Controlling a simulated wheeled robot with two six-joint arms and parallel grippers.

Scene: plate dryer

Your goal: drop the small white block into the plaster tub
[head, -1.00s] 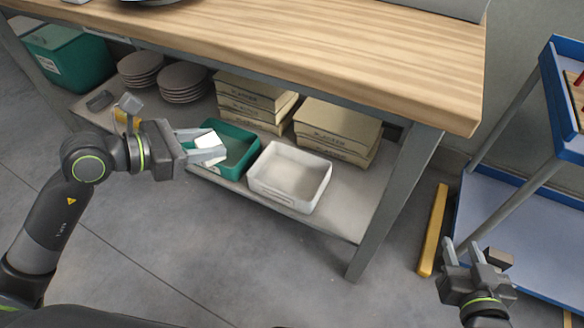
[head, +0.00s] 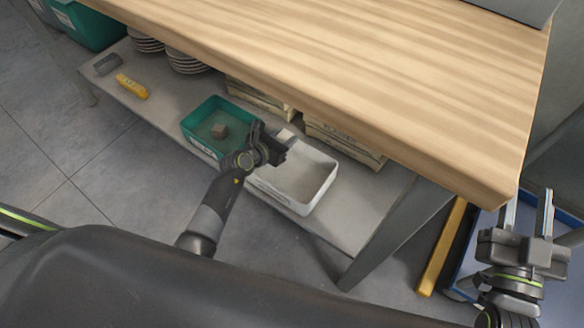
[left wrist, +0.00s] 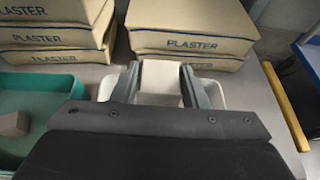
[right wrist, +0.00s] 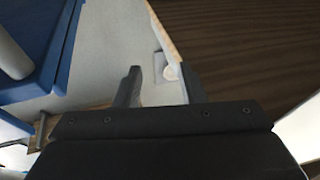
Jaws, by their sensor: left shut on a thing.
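The small white block (head: 285,135) is between the fingers of my left gripper (head: 284,142). The left wrist view also shows the block (left wrist: 161,78), with a finger on each side. My left gripper is shut on it, above the back left part of the white tub (head: 318,192). The tub's rim shows on both sides of the fingers in the left wrist view (left wrist: 212,96). No label on the white tub is readable here. My right gripper (head: 529,212) is open and empty at the far right, away from the tubs.
A green tub (head: 188,127) holding a brown block (head: 219,131) stands left of the white tub. Plaster bags (left wrist: 190,40) are stacked behind. The wooden tabletop (head: 400,90) overhangs the lower shelf (head: 160,112).

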